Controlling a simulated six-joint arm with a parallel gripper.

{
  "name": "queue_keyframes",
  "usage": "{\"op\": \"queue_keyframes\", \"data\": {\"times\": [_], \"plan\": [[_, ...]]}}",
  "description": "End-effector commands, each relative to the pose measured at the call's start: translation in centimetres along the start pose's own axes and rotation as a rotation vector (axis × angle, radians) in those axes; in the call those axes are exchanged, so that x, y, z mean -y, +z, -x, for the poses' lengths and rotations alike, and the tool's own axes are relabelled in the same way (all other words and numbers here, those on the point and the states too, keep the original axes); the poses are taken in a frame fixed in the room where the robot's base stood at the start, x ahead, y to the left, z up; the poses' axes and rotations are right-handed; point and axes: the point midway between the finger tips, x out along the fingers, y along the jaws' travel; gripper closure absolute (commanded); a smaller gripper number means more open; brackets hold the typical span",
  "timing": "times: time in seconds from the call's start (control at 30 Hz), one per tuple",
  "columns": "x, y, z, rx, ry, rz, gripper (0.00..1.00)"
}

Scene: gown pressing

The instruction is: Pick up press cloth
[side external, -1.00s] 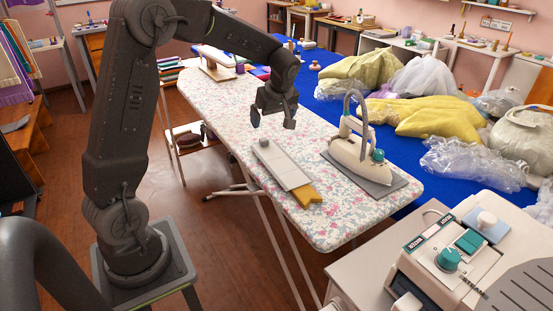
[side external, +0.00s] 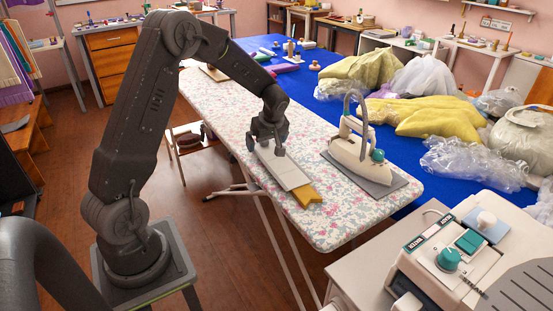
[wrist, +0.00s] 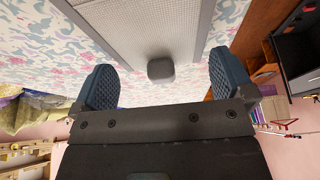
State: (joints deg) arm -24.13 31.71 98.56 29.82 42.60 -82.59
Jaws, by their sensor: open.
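The panel (wrist: 140,25) fills the top middle of the wrist view. A small dark grey knob (wrist: 160,69) stands at its end. A mustard-yellow piece (side external: 308,195) shows under the panel's other end. My gripper (side external: 265,150) is open, low over the knob end, pointing down. In the wrist view the knob sits between my two spread blue fingers (wrist: 161,77), with space on both sides. The gripper hides the knob in the side view.
A cream iron (side external: 357,150) stands on a grey rest (side external: 385,188) right of the panel. A blue table (side external: 410,185) beyond holds yellow cloth (side external: 415,115) and clear plastic bags (side external: 470,160). A steam unit (side external: 460,255) stands at the front right. The board's left edge is close to my gripper.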

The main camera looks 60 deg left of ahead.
Motion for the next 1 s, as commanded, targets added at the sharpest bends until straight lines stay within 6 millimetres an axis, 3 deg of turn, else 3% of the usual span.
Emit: {"op": "queue_keyframes", "data": {"times": [0.1,0.43,0.77,1.0], "plan": [[0.0,0.0,0.0,0.000,0.000,0.000,0.01],[0.0,0.0,0.1,0.000,0.000,0.000,0.32],[-0.1,-0.2,0.4,-0.001,0.001,0.001,0.32],[-0.1,-1.3,3.1,-0.003,0.004,0.003,0.32]]}}
